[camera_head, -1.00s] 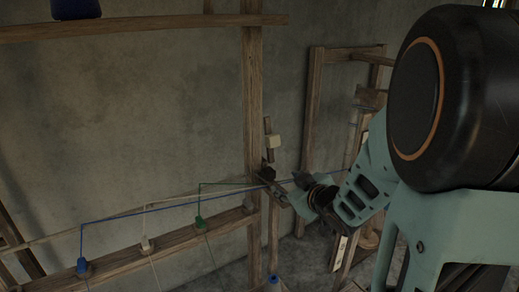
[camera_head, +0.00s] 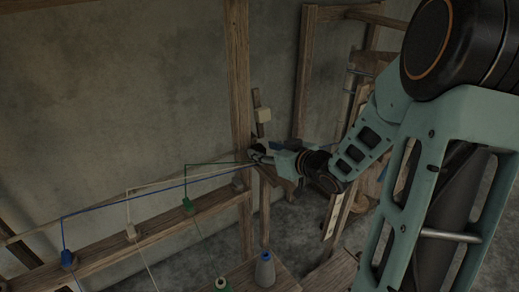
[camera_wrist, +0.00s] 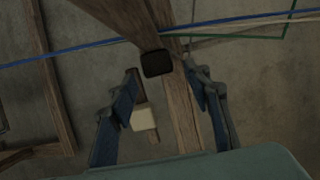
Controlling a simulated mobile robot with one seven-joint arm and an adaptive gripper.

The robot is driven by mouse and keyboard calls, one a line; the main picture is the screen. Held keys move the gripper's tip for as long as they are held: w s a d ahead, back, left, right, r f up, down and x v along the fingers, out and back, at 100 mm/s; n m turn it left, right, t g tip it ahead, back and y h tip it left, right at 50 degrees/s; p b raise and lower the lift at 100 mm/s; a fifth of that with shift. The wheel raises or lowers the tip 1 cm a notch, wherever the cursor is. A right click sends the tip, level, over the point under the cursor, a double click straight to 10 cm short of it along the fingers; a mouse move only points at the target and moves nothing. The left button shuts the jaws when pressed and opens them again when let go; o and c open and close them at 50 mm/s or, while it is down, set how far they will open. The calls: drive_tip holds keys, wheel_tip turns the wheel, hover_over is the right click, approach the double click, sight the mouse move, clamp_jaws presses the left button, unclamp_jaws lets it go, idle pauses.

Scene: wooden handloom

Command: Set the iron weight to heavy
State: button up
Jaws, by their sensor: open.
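A small dark block, which looks like the iron weight (camera_wrist: 157,63), sits at the end of a wooden beam (camera_wrist: 115,18) in the wrist view. My gripper (camera_wrist: 160,68) is open, with one blue-padded finger to the left and one to the right. The dark block appears between the fingertips; I cannot tell whether it is within them or beyond. Nothing is gripped. In the camera_head view my gripper (camera_head: 260,152) is beside the upright post, and the dark block is hard to tell from it. No heavy or light marking is readable.
A pale block (camera_head: 264,115) on a dark upright stick is just above my gripper; it also shows in the wrist view (camera_wrist: 143,117). A wooden post (camera_head: 239,80) stands close on the left. Blue, white and green threads run near the gripper to spools on a rail (camera_head: 160,225).

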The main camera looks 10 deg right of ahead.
sight(260, 148)
drive_tip(key=shift+x, duration=1.75)
clamp_jaws()
